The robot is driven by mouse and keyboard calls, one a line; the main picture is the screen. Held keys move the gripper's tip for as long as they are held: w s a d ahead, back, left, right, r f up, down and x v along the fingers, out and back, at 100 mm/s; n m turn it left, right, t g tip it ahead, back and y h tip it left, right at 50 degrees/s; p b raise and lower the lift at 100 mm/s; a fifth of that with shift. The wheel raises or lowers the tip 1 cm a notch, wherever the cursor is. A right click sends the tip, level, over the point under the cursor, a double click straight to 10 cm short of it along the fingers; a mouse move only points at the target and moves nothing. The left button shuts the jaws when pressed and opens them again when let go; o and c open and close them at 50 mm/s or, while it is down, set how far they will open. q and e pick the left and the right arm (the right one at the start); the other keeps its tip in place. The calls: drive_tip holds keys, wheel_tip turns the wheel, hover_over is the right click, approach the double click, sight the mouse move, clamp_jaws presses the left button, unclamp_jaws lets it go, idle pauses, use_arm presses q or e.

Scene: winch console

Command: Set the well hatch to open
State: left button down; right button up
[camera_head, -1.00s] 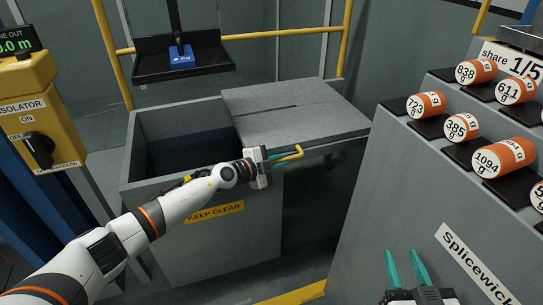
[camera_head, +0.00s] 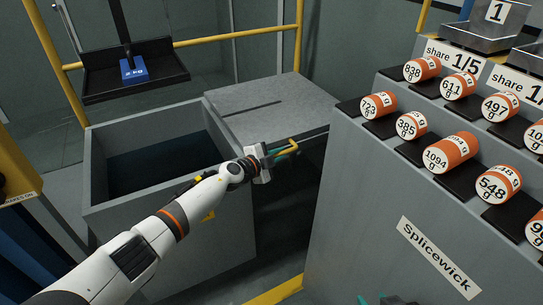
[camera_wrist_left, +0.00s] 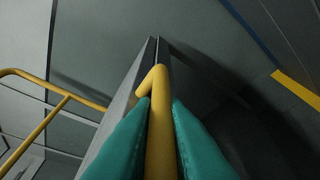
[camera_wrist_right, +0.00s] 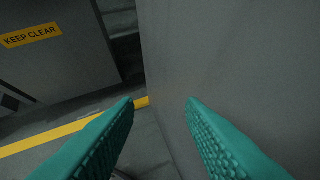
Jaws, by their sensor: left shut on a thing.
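The well is a grey box (camera_head: 180,240) with a dark opening (camera_head: 155,165) on its left part. Its hatch, a flat grey lid (camera_head: 275,103), covers the right part, so the well stands partly open. A yellow bar handle (camera_head: 293,145) sits at the lid's front edge. My left gripper (camera_head: 278,152) is shut on this handle; in the left wrist view the handle (camera_wrist_left: 158,125) lies between its teal fingers. My right gripper (camera_wrist_right: 160,101) is open and empty beside a grey cabinet side; only its fingertips show at the head view's bottom edge.
The grey Splicewick cabinet (camera_head: 350,200) with several orange-white weights stands close on the right. A dark tray (camera_head: 100,92) with a blue 2 kg block (camera_head: 132,70) hangs behind the well. Yellow rails (camera_head: 240,38) run behind. A dark gap lies between well and cabinet.

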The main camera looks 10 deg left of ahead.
use_arm(q)
drive_tip(key=shift+w+r, duration=0.1)
drive_tip(key=shift+r, duration=0.15)
drive_tip(key=c, duration=1.5)
unclamp_jaws()
drive_tip(key=shift+o, duration=0.2)
drive_tip(key=shift+d+f, duration=0.1)
drive_tip(key=shift+f, duration=0.05)
